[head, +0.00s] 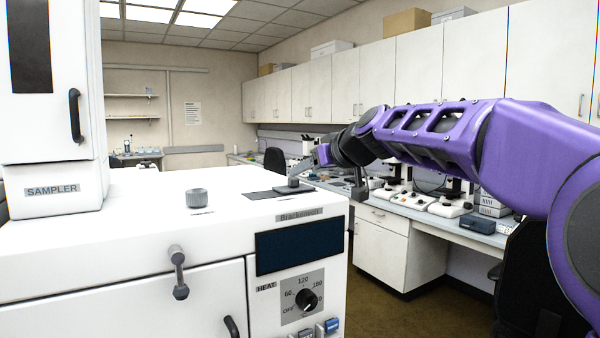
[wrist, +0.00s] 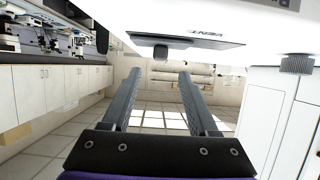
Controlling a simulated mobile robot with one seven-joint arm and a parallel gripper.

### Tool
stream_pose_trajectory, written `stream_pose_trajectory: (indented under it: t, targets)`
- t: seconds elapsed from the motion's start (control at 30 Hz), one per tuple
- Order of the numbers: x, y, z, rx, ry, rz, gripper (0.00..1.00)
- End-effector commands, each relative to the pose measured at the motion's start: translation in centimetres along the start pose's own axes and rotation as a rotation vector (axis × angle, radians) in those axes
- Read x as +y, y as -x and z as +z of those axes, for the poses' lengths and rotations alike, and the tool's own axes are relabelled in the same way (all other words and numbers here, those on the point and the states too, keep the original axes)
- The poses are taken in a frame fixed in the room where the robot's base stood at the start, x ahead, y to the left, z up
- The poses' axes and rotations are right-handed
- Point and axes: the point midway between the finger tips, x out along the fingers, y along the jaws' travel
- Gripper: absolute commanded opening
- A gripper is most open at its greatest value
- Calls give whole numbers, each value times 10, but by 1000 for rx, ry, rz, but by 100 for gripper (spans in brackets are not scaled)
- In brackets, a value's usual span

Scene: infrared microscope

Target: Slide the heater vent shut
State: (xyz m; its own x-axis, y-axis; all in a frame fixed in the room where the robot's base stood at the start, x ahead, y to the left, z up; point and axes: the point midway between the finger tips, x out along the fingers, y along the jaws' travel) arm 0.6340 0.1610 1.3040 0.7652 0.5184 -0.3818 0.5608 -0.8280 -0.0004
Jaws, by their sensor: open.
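The heater vent is a flat dark plate (head: 262,194) on the white machine's top, near its right edge. A small dark handle (head: 293,183) stands up near the plate's right end. My gripper (head: 314,163) reaches in from the right, just beyond and above the handle; its fingertips are small and partly unclear there. In the wrist view, which looks upside down, the vent plate (wrist: 200,43) lies beside an inverted VENT label. The handle (wrist: 160,53) appears between and just past the tips of my open, empty gripper (wrist: 158,73). I cannot tell whether they touch.
A grey round knob (head: 197,198) stands on the machine top left of the vent. The tall SAMPLER unit (head: 52,180) rises at the left. The HEAT dial (head: 306,299) is on the front. A counter with instruments (head: 440,205) runs behind on the right.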

Motion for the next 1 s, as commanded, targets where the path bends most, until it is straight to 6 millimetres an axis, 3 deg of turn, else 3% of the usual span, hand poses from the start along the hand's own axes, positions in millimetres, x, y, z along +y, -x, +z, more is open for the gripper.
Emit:
stream_pose_trajectory:
  t: [0.1, 0.4, 0.87, 1.0]
  targets:
    - [-2, -24, -2, -2, -1, -6, 60]
    - [-1, -66, -1, -1, -2, -3, 60]
    - [1, -77, 1, 0, 0, 2, 60]
    - [0, -77, 1, 0, 0, 1, 37]
